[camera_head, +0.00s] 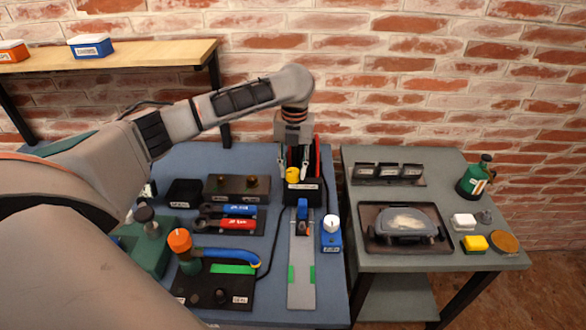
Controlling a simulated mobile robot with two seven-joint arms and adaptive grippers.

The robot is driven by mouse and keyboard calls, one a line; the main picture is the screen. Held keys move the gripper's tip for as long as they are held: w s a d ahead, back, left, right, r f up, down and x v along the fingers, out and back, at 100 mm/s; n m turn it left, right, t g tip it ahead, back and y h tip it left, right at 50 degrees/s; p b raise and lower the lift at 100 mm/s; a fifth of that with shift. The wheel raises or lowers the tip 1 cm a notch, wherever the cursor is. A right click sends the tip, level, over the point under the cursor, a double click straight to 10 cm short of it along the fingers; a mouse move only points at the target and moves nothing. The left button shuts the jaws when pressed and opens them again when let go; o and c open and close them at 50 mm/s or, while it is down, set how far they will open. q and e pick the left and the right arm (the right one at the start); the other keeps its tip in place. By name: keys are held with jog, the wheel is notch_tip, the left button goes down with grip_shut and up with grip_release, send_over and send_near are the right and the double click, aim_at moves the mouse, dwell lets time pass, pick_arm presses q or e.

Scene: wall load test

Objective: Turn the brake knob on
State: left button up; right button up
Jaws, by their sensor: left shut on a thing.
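My left gripper (293,168) reaches down from above at the back of the blue-topped table. Its fingers are shut around a small yellow knob-like piece (292,174) at a black labelled box (302,192). The gripper partly hides the box and the piece. A blue box with a round white knob (331,225) stands in front and to the right, apart from the gripper. No readable label tells me which of these is the brake knob. My right gripper is not in view.
A grey metal strip (301,270) with green marks runs forward from the box. Tools and black blocks crowd the table (283,310) to the left. A grey side table (400,262) stands to the right with a tray (375,240) and a green bottle (474,178). A brick wall is behind.

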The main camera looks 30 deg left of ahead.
aim_at(294, 171)
pick_arm(q)
jog(key=o, duration=1.1)
notch_tip(294, 171, up, 12)
jog(key=shift+d, duration=0.15)
